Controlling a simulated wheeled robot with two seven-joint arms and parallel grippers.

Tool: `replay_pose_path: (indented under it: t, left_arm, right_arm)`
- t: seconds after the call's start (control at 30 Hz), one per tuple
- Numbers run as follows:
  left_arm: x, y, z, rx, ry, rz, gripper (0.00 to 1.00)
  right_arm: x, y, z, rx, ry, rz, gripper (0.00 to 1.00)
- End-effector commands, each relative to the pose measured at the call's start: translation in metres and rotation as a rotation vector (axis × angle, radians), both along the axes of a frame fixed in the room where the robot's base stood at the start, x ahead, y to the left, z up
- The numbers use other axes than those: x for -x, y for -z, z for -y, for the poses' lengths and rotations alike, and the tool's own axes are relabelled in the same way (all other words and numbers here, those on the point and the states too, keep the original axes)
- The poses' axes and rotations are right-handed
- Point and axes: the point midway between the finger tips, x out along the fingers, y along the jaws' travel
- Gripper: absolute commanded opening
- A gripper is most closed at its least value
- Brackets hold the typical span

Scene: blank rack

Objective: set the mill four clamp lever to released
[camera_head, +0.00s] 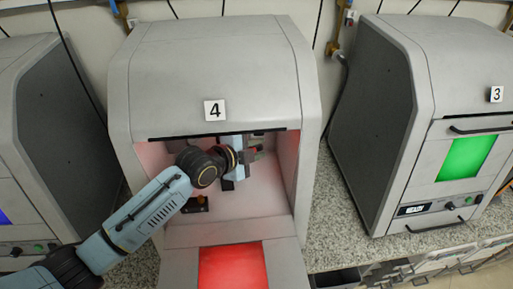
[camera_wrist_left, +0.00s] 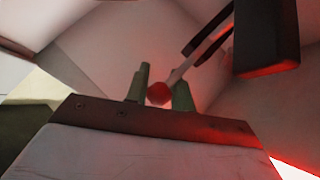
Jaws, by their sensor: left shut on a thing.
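Mill four (camera_head: 215,75), the grey machine labelled 4, stands in the middle of the head view with its front door (camera_head: 285,258) folded down. My left arm reaches into its lit chamber. My left gripper (camera_wrist_left: 160,92) is shut on the red ball knob (camera_wrist_left: 158,94) of the clamp lever, with one green finger at each side. The lever's pale rod (camera_wrist_left: 181,72) runs from the knob up to the right, towards a dark bracket (camera_wrist_left: 268,40). In the head view my wrist and gripper (camera_head: 252,153) cover most of the clamp. My right gripper is not in view.
The chamber walls and top edge surround my left gripper closely. A small dark block (camera_head: 196,204) sits low in the chamber below my wrist. Mill three (camera_head: 460,75), with a green window, stands to the right. Another machine (camera_head: 40,130) stands at the left.

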Motion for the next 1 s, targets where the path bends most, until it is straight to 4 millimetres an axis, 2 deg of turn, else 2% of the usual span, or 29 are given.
replay_pose_path:
  t: [0.03, 0.43, 0.47, 0.6, 1.0]
  left_arm:
    - [0.0017, 0.0064, -0.0020, -0.006, -0.003, -0.022, 0.00]
    - [0.0026, 0.0075, -0.0019, -0.004, -0.003, -0.033, 0.00]
    - [0.0026, 0.0075, -0.0019, -0.004, -0.003, -0.033, 0.25]
    - [0.0019, 0.0060, -0.0019, -0.003, -0.003, -0.028, 0.44]
    - [0.0039, 0.0012, -0.0041, -0.002, -0.001, -0.018, 0.45]
  right_arm:
    - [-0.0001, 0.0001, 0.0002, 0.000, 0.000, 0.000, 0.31]
    - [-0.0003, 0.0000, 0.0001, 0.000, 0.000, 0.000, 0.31]
    - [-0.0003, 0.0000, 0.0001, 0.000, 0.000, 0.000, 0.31]
    - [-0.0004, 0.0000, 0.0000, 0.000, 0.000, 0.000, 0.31]
    - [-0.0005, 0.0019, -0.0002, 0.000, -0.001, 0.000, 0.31]
